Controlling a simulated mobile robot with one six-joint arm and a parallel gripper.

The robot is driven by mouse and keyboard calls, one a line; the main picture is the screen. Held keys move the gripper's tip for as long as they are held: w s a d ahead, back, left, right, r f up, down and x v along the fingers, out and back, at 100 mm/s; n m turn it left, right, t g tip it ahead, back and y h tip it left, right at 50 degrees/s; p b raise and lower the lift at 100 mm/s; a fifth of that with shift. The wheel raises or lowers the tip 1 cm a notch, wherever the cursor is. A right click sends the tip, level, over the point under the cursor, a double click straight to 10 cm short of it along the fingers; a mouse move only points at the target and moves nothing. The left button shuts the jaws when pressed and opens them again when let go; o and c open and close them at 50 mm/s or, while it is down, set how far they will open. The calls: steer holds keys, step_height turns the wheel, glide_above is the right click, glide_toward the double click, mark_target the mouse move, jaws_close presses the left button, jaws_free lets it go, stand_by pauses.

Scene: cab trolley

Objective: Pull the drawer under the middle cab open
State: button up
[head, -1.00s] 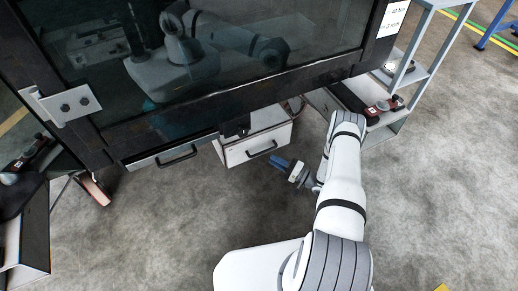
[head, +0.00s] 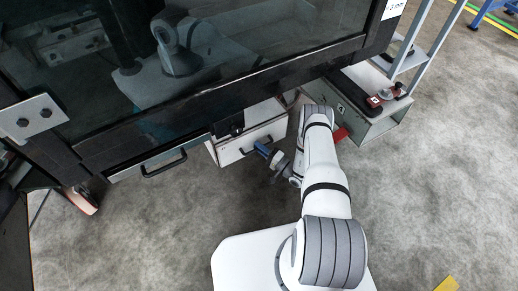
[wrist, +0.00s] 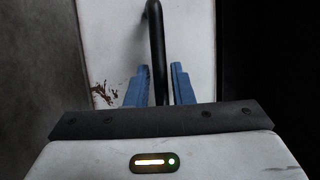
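The white drawer (head: 231,152) sits under the dark-glazed cab (head: 245,45), and its front faces me. Its black bar handle (wrist: 156,40) runs upright in the wrist view, with the pale drawer front (wrist: 190,35) behind it. My gripper (head: 262,149) is at the handle in the head view and partly covers it. In the wrist view its two blue fingers (wrist: 160,85) stand on either side of the bar, with a gap showing on both sides. The gripper is open and does not visibly clamp the bar. Brown marks show on the front beside the left finger.
Another drawer front with a black handle (head: 163,162) is to the left under the cab. A grey trolley box (head: 365,118) with dark items on top stands just right of my arm, near a red part (head: 340,134). The floor (head: 150,235) in front is clear.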

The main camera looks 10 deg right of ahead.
steer(key=shift+a, duration=0.1)
jaws_close()
stand_by(0.5)
